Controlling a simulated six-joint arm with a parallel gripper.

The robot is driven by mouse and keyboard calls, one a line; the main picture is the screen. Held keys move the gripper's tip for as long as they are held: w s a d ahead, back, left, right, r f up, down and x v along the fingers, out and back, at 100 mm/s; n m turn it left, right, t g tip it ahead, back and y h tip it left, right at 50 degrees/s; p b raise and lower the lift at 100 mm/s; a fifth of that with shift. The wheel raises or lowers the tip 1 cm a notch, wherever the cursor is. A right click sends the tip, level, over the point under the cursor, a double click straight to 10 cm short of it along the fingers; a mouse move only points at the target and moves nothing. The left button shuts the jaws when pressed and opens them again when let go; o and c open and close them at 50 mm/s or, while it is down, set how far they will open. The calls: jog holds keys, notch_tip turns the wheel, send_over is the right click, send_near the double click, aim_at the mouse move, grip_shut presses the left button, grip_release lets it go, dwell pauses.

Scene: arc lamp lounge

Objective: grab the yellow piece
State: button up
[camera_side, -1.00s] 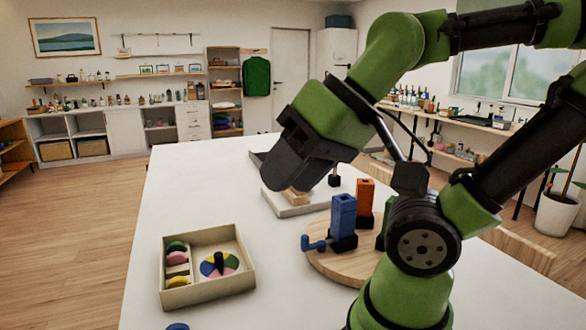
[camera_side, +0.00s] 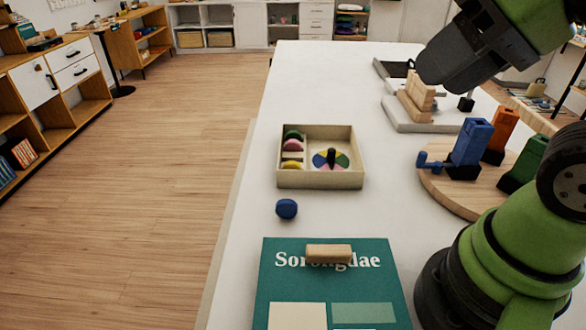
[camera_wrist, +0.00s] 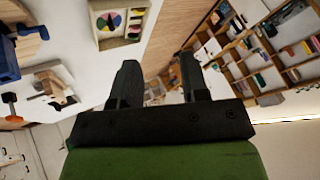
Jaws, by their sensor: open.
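The yellow piece (camera_side: 292,164) is small and rounded. In the side view it lies in the nearest slot on the left side of a cream tray (camera_side: 321,184), below a pink piece (camera_side: 293,145) and a green piece (camera_side: 293,135). A multicoloured disc (camera_side: 341,159) with a black knob lies in the tray's right part. The tray (camera_wrist: 101,39) also shows at the top of the wrist view, with small pieces along its right side. My gripper (camera_wrist: 157,60) is open and empty. In the side view it is high at the top right, away from the tray.
A blue piece (camera_side: 287,209) lies on the white table in front of the tray. A teal book (camera_side: 285,280) bears a wooden block (camera_side: 329,253). A round board (camera_side: 437,185) with blue, orange and green latch blocks stands at right. Wooden blocks (camera_side: 417,97) stand behind.

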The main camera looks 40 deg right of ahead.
jog(key=shift+c, duration=0.2)
jog(key=shift+c, duration=0.9)
jog(key=shift+w, duration=0.1)
jog(key=n+g+h, duration=0.2)
jog(key=n+g, duration=0.5)
jog(key=n, duration=0.6)
send_over(292, 162)
jog(key=f, duration=2.3)
jog(key=shift+w+a, duration=0.1)
jog(key=shift+w, duration=0.15)
jog(key=f, duration=0.5)
jog(key=shift+s+f, duration=0.25)
